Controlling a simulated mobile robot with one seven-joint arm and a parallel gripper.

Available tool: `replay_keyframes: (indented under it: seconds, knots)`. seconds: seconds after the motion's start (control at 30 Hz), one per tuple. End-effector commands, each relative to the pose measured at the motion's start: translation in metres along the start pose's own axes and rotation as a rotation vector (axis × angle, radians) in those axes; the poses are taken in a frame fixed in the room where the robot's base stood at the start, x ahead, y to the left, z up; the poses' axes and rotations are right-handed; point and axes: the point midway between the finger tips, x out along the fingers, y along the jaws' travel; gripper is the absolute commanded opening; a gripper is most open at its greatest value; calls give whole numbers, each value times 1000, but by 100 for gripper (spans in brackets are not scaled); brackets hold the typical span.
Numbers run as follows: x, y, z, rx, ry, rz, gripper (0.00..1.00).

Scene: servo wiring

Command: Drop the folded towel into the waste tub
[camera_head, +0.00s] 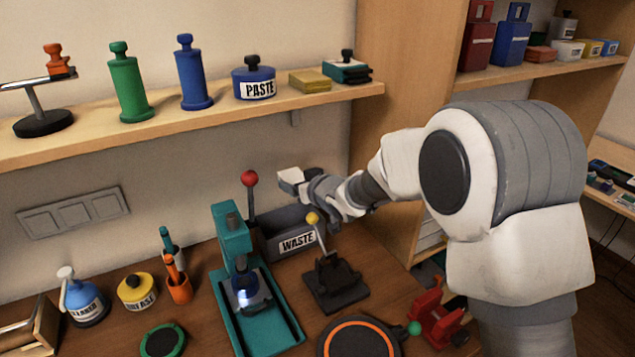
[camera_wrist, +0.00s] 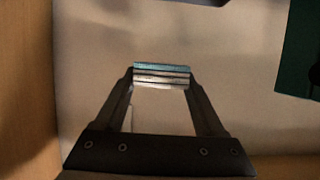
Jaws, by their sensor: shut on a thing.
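The waste tub (camera_head: 268,244) is a grey bin with a "WASTE" label, standing at the back of the bench against the wall. My gripper (camera_head: 305,185) is above the tub, reaching in from the right. It is shut on the folded towel (camera_head: 290,177), a small pale bundle. In the wrist view the towel (camera_wrist: 162,76) shows as stacked layers with a teal edge, pinched between the fingertips of my gripper (camera_wrist: 162,82). The towel is clear of the tub's rim. The inside of the tub is hidden.
A teal press (camera_head: 232,240) with a red-knobbed lever (camera_head: 249,179) stands left of the tub. A dark lever tool (camera_head: 332,280) with a yellow knob stands in front. The upper shelf (camera_head: 200,122) holds bottles and a paste jar (camera_head: 254,80).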

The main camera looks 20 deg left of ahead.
Motion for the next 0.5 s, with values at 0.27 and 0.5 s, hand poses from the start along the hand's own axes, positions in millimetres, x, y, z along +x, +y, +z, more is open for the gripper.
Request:
replay_keyframes:
  seconds: [0.27, 0.5]
  knots:
    - [7, -2, 15, -1, -1, -2, 10]
    - [18, -2, 42, -2, -1, -1, 10]
